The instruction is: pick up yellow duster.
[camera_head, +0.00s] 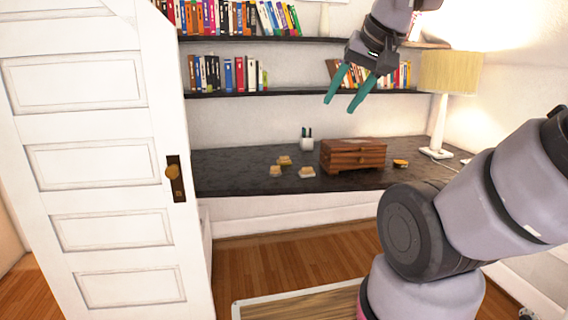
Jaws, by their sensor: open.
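My gripper (340,106) is raised in front of the shelves, above the dark desk (238,178). Its two teal fingers point down and to the left, apart, with nothing between them. Small yellowish-tan things lie on the desk: one at the left (275,170), one behind it (284,160) and one beside the box (306,172). A small orange-yellow thing (400,163) lies right of the box. They are too small to tell which is the yellow duster. My gripper touches none of them.
A brown wooden box (352,155) and a white pen cup (307,143) stand on the desk. A lamp (447,75) stands at its right end. Two book shelves (290,92) hang above. A white door (100,160) stands at left. Wooden floor (285,255) shows in front.

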